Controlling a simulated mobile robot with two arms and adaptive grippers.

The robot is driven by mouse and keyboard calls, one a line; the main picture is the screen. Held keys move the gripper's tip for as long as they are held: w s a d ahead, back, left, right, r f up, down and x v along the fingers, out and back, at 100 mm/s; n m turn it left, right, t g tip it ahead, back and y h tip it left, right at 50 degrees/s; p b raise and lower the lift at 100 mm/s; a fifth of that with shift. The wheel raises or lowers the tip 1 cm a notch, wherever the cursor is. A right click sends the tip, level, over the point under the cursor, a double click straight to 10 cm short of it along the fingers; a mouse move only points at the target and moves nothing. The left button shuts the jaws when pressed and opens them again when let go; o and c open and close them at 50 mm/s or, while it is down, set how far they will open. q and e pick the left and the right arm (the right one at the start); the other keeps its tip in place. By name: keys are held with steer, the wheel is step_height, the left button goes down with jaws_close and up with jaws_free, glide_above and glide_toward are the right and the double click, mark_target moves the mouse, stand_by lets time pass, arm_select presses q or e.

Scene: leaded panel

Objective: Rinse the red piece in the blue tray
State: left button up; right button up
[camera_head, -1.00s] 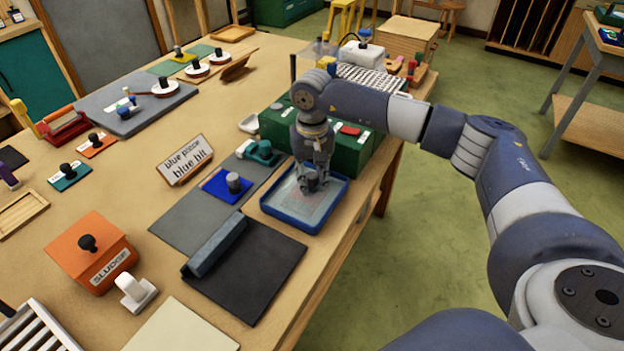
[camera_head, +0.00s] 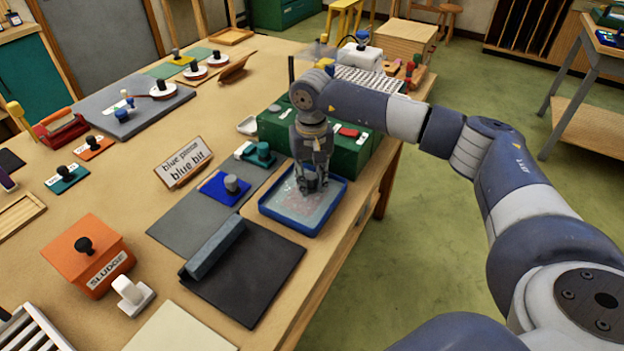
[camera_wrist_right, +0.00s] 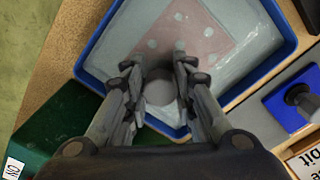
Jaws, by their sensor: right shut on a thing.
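The blue tray (camera_head: 285,224) lies near the table's right edge, with a pale, speckled wet-looking inside. My right gripper (camera_head: 312,187) points down into its far part. In the right wrist view the fingers (camera_wrist_right: 160,85) are shut on a round grey knob (camera_wrist_right: 159,92) over the tray (camera_wrist_right: 92,62). A flat pale-red piece (camera_wrist_right: 200,38) with light spots shows just beyond the knob, low in the tray. The fingers hide where knob and piece join. My left gripper is not in view.
A green box (camera_head: 345,158) stands right behind the tray. A blue piece (camera_head: 214,187) with a grey knob lies on a grey mat to the left. A dark mat (camera_head: 255,268) with a grey bar lies in front.

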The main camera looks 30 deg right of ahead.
steer(key=shift+s+a, duration=0.35)
steer(key=shift+a, duration=0.15)
stand_by(0.3)
steer(key=shift+w+d, duration=0.25)
steer(key=shift+d, duration=0.1)
stand_by(0.4)
steer(key=shift+r, duration=0.15)
stand_by(1.0)
steer(key=shift+r+p, duration=1.1)
steer(key=shift+r, duration=1.3)
steer(key=shift+r, duration=0.15)
steer(key=shift+r+p, duration=0.7)
steer(key=shift+r, duration=0.65)
